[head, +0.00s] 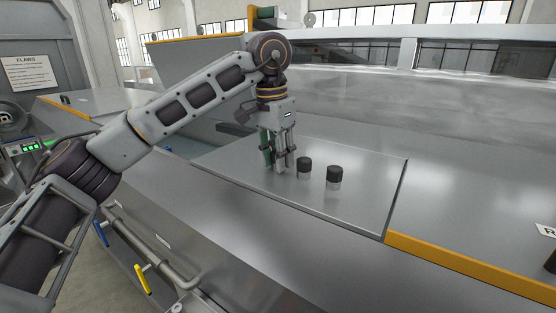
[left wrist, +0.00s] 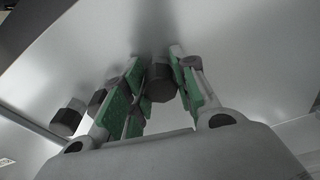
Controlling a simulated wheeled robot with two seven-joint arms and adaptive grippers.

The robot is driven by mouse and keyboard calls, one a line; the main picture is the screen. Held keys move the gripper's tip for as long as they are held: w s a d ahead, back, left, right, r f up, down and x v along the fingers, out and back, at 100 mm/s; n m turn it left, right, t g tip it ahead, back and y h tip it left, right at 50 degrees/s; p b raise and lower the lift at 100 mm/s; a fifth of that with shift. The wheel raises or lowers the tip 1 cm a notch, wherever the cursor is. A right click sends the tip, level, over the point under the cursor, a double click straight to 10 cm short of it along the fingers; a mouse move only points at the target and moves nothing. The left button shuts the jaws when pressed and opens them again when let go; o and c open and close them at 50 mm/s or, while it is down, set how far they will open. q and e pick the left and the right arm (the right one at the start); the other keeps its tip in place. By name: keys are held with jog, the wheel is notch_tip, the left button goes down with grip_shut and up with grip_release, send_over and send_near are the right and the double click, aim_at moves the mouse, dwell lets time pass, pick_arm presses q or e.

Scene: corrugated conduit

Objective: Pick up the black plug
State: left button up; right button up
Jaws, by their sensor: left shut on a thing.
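My left gripper (head: 277,162) points down over the grey metal plate in the head view. In the left wrist view, its green-padded fingers (left wrist: 158,72) are shut on a dark, many-sided black plug (left wrist: 160,84). The fingers mostly hide this plug in the head view. Two more plugs with black tops and light metal lower parts stand upright just right of the gripper: a nearer-to-gripper plug (head: 304,167) and a farther plug (head: 334,177). Both show at the left in the left wrist view, partly behind the finger. My right gripper is out of view.
The metal plate (head: 365,195) lies on a broad steel bench (head: 460,225) with a yellow front edge (head: 470,268). The plate's right part is clear. A blue handle (head: 101,233) and a yellow handle (head: 141,279) are below the bench front. A dark object is cut off at far right.

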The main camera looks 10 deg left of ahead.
pick_arm(q)
jog(key=shift+r, duration=0.1)
jog(key=shift+r, duration=0.8)
notch_tip(320, 180, up, 6)
jog(key=shift+f, duration=0.25)
jog(key=shift+r, duration=1.4)
jog(key=shift+p, duration=0.3)
jog(key=shift+w+r+p, duration=0.1)
jog(key=shift+r+p, duration=2.45)
jog(key=shift+p, duration=0.55)
jog(key=shift+r, duration=0.1)
